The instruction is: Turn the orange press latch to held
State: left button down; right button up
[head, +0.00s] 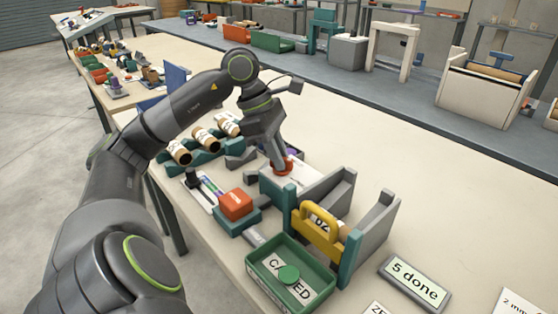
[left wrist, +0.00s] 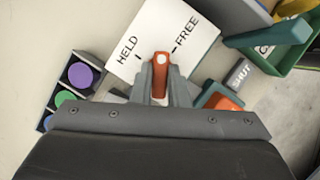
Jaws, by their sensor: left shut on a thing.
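The orange press latch (head: 284,168) sits on the teal and grey press (head: 277,184). In the left wrist view the latch (left wrist: 160,75) stands in front of a white plate (left wrist: 180,22) marked HELD on the left and FREE on the right. The latch's end with a pale dot lies between the two mark lines. My left gripper (head: 279,161) reaches down onto the latch, its fingers shut on the latch's two sides; they also show in the left wrist view (left wrist: 159,92). My right gripper is not in view.
A yellow handle (head: 318,231) stands at the press front. A green tray (head: 262,284), an orange block (head: 236,204) on a teal base and a "5 done" sign (head: 414,280) are nearby.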

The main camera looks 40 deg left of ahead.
pick_arm(q)
jog(key=n+t+b, duration=0.1)
jog(key=n, duration=0.1)
jog(key=n+y+b, duration=0.1)
jog(key=n, duration=0.2)
jog(key=shift+s+d+n+t, duration=0.1)
jog(key=shift+n+t, duration=0.2)
jog(key=shift+t, duration=0.1)
jog(key=shift+n+y, duration=0.4)
jog(key=n, duration=0.2)
jog(key=shift+d+n+t+y, duration=0.1)
jog(key=shift+n+t+y, duration=0.2)
jog(key=shift+y, duration=0.1)
jog(key=shift+n+y, duration=0.6)
jog(key=shift+n, duration=0.8)
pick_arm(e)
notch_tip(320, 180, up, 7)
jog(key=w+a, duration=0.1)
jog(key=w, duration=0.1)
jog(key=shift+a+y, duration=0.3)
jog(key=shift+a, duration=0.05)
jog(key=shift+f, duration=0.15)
pick_arm(q)
jog(key=c, duration=1.4)
grip_release()
